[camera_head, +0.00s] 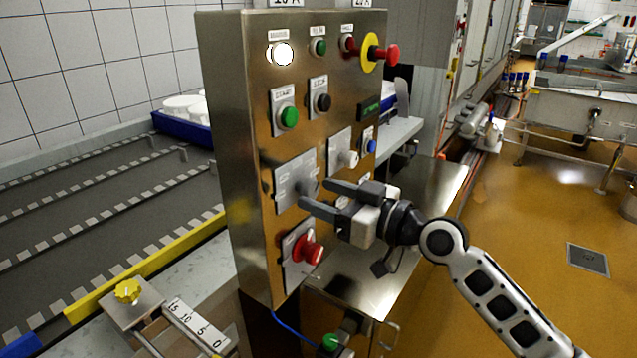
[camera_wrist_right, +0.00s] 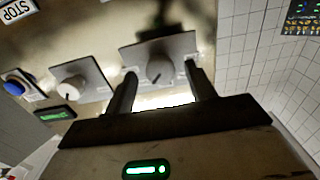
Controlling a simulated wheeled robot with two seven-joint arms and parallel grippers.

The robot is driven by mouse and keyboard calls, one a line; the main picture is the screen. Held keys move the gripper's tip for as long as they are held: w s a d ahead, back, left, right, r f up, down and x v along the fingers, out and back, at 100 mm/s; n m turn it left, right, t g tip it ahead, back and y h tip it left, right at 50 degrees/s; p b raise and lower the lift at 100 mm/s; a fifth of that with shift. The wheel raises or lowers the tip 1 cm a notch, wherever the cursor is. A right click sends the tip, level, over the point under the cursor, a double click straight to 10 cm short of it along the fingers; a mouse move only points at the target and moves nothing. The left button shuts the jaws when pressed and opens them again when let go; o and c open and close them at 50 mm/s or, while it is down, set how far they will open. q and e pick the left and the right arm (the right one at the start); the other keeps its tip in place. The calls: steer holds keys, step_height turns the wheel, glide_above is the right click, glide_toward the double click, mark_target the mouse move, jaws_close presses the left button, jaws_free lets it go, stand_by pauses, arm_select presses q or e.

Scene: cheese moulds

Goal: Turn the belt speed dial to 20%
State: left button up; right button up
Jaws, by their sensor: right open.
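The steel control panel (camera_head: 230,130) stands in the middle of the head view. A grey knob (camera_wrist_right: 160,68) on a square plate (camera_head: 290,183) is on its front; the plate's lettering is too small to read, so I cannot confirm it is the belt speed dial. My right gripper (camera_head: 315,194) is open in front of this plate. In the right wrist view the knob shows between its two fingers, and I cannot tell whether they touch it. A second pale knob (camera_wrist_right: 78,84) sits on the neighbouring plate (camera_head: 340,150). My left gripper is not in view.
A red emergency stop (camera_head: 385,54) projects at the upper right. Green (camera_head: 288,117) and black (camera_head: 322,102) buttons sit above. A conveyor (camera_head: 100,205) with yellow edging runs on the left.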

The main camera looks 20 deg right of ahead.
steer(key=shift+x, duration=0.85)
steer(key=c, duration=1)
steer(key=shift+o, duration=0.2)
steer(key=shift+f, duration=0.1)
